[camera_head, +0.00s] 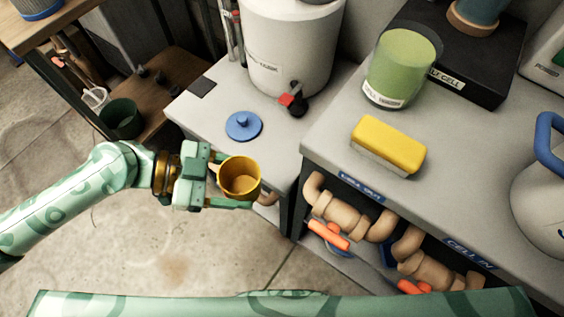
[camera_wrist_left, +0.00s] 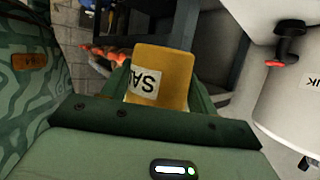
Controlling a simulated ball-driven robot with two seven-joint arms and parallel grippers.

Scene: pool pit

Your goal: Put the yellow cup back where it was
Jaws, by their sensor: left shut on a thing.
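The yellow cup (camera_head: 240,178) is held by my left gripper (camera_head: 232,180), whose fingers close on it from both sides. In the head view the cup is upright, seems empty, and its handle points up and left toward the gripper's palm. It is in front of the grey worktop's near edge, over the floor as seen from above. In the left wrist view the cup (camera_wrist_left: 162,75) sits between the fingers with a white label on its side. My right gripper is not in view.
A blue lid (camera_head: 243,125) lies on the left worktop (camera_head: 215,105), near a white tank (camera_head: 290,45) with a red-handled tap. The right worktop holds a yellow sponge (camera_head: 388,145), a green canister (camera_head: 402,68) and a black box (camera_head: 470,50). Pipes run below.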

